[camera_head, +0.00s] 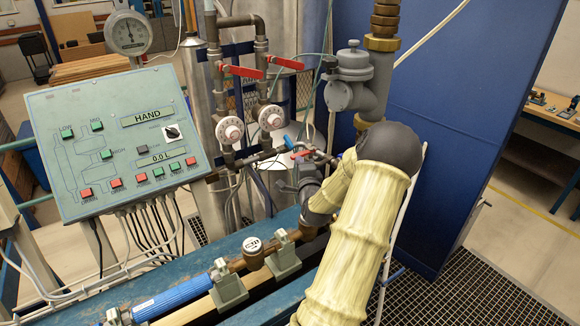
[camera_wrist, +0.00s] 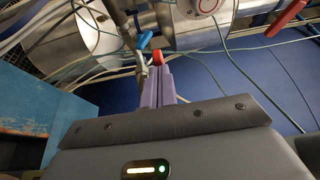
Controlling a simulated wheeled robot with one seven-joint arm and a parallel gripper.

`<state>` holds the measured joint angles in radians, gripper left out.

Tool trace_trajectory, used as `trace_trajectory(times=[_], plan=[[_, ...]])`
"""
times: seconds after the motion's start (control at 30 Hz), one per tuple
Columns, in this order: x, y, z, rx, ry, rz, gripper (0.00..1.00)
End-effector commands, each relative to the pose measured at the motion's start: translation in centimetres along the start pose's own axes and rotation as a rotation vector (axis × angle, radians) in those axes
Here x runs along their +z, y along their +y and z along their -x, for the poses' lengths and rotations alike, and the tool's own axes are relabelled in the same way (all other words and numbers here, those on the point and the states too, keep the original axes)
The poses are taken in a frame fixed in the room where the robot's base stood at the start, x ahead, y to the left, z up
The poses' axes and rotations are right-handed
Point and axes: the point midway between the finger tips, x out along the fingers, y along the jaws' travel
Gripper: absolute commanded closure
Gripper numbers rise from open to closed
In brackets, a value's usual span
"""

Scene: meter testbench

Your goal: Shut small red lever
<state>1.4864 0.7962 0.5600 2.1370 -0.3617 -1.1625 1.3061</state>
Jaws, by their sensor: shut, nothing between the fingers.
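The small red lever (camera_head: 301,154) sits on the thin piping right of the two round dials in the head view, close to a small blue lever (camera_head: 288,142). In the wrist view the red lever (camera_wrist: 157,58) shows as a short red end right at the tips of my gripper (camera_wrist: 158,68). The blue lever (camera_wrist: 145,39) is just beyond it, up and to the left. My gripper's fingers are together with nothing between them. I cannot tell whether they touch the red lever. In the head view my arm hides much of this area.
Two larger red levers (camera_head: 240,71) (camera_head: 286,62) sit above the round dials (camera_head: 230,130). A control panel (camera_head: 110,140) stands at left, a blue cabinet wall (camera_head: 460,110) at right. Thin cables (camera_wrist: 225,75) cross around my fingers. A pipe with a meter (camera_head: 253,246) runs below.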

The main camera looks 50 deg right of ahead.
Motion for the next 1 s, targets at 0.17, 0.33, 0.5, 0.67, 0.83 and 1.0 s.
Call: trace_trajectory(times=[0.17,0.33,0.5,0.67,0.83,1.0], plan=[[-0.4,-0.1,-0.1,-0.002,0.007,0.0,1.0],[-0.4,-0.1,-0.1,-0.002,0.007,-0.001,1.0],[-0.3,-0.1,-0.1,-0.003,0.005,-0.001,1.0],[-0.2,-0.2,-0.1,-0.004,0.004,-0.001,1.0],[0.3,-0.1,0.7,-0.003,0.0,-0.002,1.0],[1.4,0.0,2.8,-0.001,0.002,-0.002,1.0]])
